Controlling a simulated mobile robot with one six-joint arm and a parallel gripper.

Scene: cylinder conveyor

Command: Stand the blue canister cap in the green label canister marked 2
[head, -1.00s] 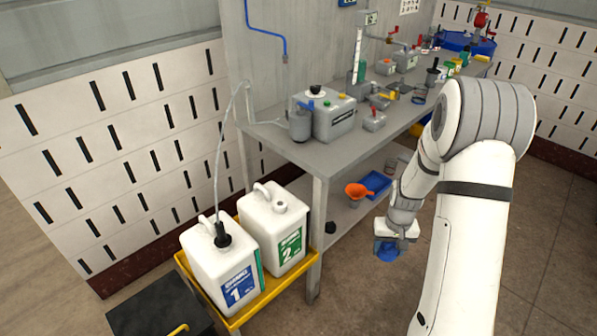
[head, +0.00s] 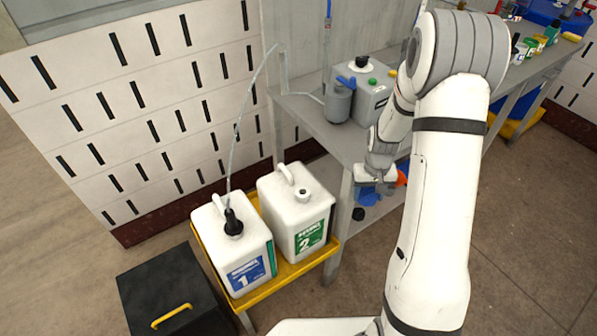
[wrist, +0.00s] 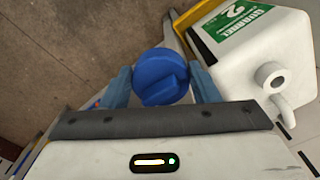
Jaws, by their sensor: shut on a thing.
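The blue canister cap (wrist: 161,77) is held between the two blue fingers of my gripper (wrist: 163,88) in the wrist view. In the head view my gripper (head: 371,188) is in front of the workbench leg, right of the canisters, and the cap is hard to tell apart from the fingers. The white canister with the green label marked 2 (head: 287,212) stands upright with an open round neck on top. In the wrist view this canister (wrist: 248,66) lies to the right of my gripper, apart from it, and its neck shows uncovered.
The white canister with the blue label marked 1 (head: 215,246) stands left of it, with a black fitting and hose in its neck. Both stand on a yellow tray (head: 296,268). A black box (head: 160,285) is at front left. The grey workbench (head: 318,124) stands behind.

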